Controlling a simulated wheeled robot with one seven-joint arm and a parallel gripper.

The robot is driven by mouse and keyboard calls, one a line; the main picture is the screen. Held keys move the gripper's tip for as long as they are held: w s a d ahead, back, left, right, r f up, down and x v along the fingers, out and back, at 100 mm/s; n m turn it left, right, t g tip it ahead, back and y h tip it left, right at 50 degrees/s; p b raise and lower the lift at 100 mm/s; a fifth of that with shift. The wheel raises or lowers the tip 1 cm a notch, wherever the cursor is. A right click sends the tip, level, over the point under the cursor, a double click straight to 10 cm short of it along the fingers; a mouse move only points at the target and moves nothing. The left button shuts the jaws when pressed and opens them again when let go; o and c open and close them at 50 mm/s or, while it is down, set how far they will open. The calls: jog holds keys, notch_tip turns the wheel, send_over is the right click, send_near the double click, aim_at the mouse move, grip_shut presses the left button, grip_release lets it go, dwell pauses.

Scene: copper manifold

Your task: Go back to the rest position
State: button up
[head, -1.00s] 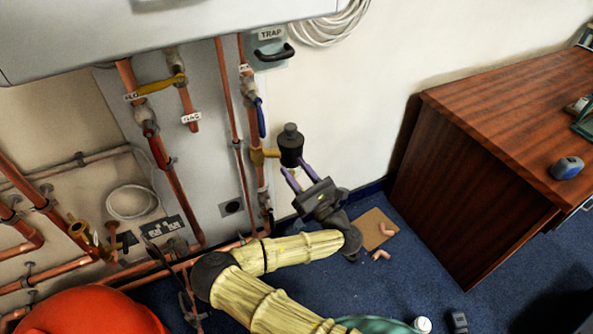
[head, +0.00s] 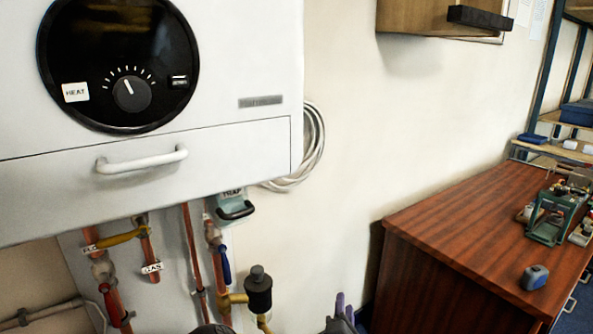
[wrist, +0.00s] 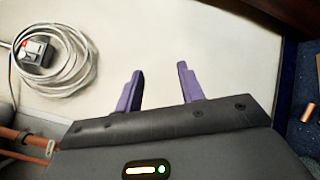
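My gripper (wrist: 163,85) shows in the wrist view with its two purple fingers apart and nothing between them. Pale wall lies behind the fingers. In the head view only the top of my gripper (head: 341,308) shows at the bottom edge, right of the black cylindrical fitting (head: 258,291) on the copper pipework. The gripper is apart from that fitting in the picture. The rest of my arm is mostly out of the head view.
A white boiler (head: 220,150) with a handle fills the upper left, above copper pipes (head: 192,250) with yellow and blue levers. A coiled white cable (head: 310,150) hangs beside it. A wooden desk (head: 460,235) stands at right, a cabinet (head: 420,18) above. Wall between is bare.

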jog(key=s+d+f+m+g+h, duration=0.1)
jog(key=s+d+f+m+g, duration=0.55)
jog(key=m+g, duration=0.6)
jog(key=s+a+r+m+g+y, duration=0.35)
jog(key=s+r+m, duration=0.75)
jog(key=s, duration=0.6)
notch_tip(320, 180, up, 31)
jog(key=n+p, duration=0.1)
jog(key=p, duration=2.8)
jog(key=shift+a, duration=0.15)
jog(key=shift+w+y, duration=0.15)
jog(key=shift+y, duration=0.1)
